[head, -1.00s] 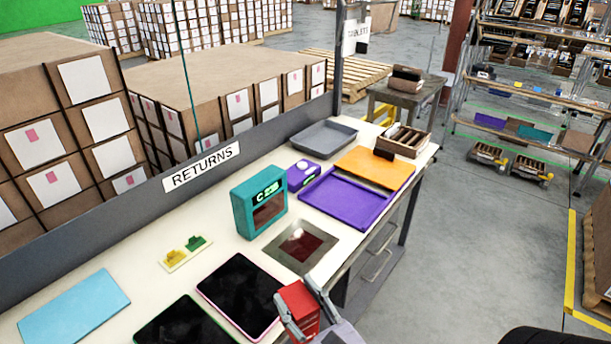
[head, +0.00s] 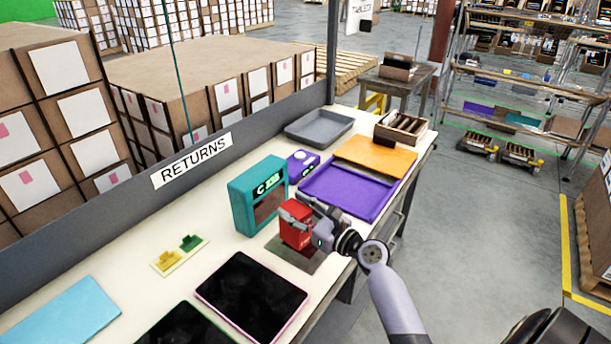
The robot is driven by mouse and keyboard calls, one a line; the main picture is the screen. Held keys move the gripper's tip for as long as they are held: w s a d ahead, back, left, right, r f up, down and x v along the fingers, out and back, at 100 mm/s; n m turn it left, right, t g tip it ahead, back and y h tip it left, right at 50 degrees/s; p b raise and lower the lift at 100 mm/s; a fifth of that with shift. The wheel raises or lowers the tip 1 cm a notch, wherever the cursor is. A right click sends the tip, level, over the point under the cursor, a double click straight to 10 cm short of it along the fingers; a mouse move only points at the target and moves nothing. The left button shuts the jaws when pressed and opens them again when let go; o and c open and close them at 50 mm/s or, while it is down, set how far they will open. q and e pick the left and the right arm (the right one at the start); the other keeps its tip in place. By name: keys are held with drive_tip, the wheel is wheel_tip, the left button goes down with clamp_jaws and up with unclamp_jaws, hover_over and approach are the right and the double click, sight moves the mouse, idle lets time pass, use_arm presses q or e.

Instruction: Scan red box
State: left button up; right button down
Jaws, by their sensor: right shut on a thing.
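The red box (head: 296,232) is upright between the fingers of my right gripper (head: 299,214), which is shut on it. The box is over the dark scanner plate (head: 284,251) set in the table; I cannot tell if it touches the plate. The teal scanner unit (head: 258,195) with a lit display stands just behind and left of the box. My right arm comes in from the lower right and hides part of the plate. My left gripper is not in view.
A purple tray (head: 345,190), an orange mat (head: 376,156) and a small purple device (head: 303,165) lie beyond the box. Black tablets (head: 252,295) and a yellow-green block holder (head: 179,255) are nearer. A grey tray (head: 319,127) is at the back.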

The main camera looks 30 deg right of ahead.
drive_tip(key=w+d+r+n+y+b, duration=0.1)
drive_tip(key=w+d+r+y, duration=0.1)
drive_tip(key=w+d+r, duration=0.3)
use_arm(q)
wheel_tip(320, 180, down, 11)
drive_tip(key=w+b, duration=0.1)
drive_tip(key=b, duration=0.8)
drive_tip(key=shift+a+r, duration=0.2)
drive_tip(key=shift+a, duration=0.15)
use_arm(e)
drive_tip(key=shift+g, duration=0.3)
drive_tip(key=f, duration=0.3)
drive_tip(key=s+f, duration=0.1)
drive_tip(key=f, duration=0.1)
drive_tip(key=shift+d+f, duration=0.1)
drive_tip(key=shift+d, duration=0.15)
use_arm(q)
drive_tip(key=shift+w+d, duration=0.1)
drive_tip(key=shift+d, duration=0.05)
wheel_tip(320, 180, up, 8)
drive_tip(key=p, duration=0.8)
use_arm(e)
wheel_tip(320, 180, up, 6)
drive_tip(key=shift+f, duration=0.15)
